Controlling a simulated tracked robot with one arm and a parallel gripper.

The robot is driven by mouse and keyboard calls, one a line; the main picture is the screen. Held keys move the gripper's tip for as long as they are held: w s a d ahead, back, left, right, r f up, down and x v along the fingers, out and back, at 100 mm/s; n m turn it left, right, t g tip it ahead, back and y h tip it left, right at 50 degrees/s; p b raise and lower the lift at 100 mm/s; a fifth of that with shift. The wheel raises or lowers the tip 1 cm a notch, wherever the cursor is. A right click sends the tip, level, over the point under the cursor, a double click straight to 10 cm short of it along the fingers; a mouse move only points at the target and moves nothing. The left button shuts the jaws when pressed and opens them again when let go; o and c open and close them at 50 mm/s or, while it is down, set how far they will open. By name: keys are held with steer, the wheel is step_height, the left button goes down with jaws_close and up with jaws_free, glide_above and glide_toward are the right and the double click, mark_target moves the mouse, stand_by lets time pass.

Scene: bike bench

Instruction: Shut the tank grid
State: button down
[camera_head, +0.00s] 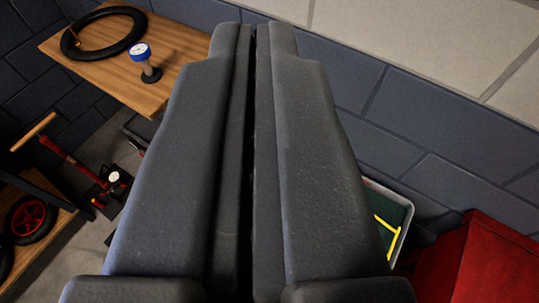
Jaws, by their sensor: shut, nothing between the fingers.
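My gripper (254,32) fills the middle of the view, its two dark grey fingers shut side by side with only a thin dark line between them. Behind the right finger, a grey-rimmed tank (404,236) with a dark green inside shows in part. A bright yellow bar (385,238), perhaps part of the grid, shows at the tank. The fingers hide most of the tank, so I cannot tell how the grid stands. My gripper appears apart from it.
A wooden bench (178,48) at the upper left holds a black tyre (131,37) and a blue-topped gauge (143,60). A red floor pump (75,163) and a red-rimmed wheel (31,218) are at the left. A red box (480,262) is at the lower right, before a brick wall.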

steer(key=shift+a+f, duration=0.1)
steer(key=shift+f, duration=0.05)
steer(key=w+f+m+g+b, duration=0.3)
steer(key=w+f+g+b, duration=0.25)
steer(key=w+f, duration=1.5)
steer(key=w+f+m+g+b, duration=0.1)
steer(key=w+f+g+b, duration=0.1)
steer(key=f, duration=1.2)
steer(key=w+d+f+m+g+b, duration=0.1)
steer(key=w+f, duration=0.4)
steer(key=f, duration=0.9)
steer(key=w+f+m+g+b, duration=0.1)
steer(key=w+f+g+b, duration=0.2)
steer(key=f, duration=1.1)
steer(key=shift+w+d+m+g+h, duration=0.25)
steer(key=shift+d+m+h, duration=0.05)
steer(key=shift+h, duration=0.1)
steer(key=shift+f, duration=0.1)
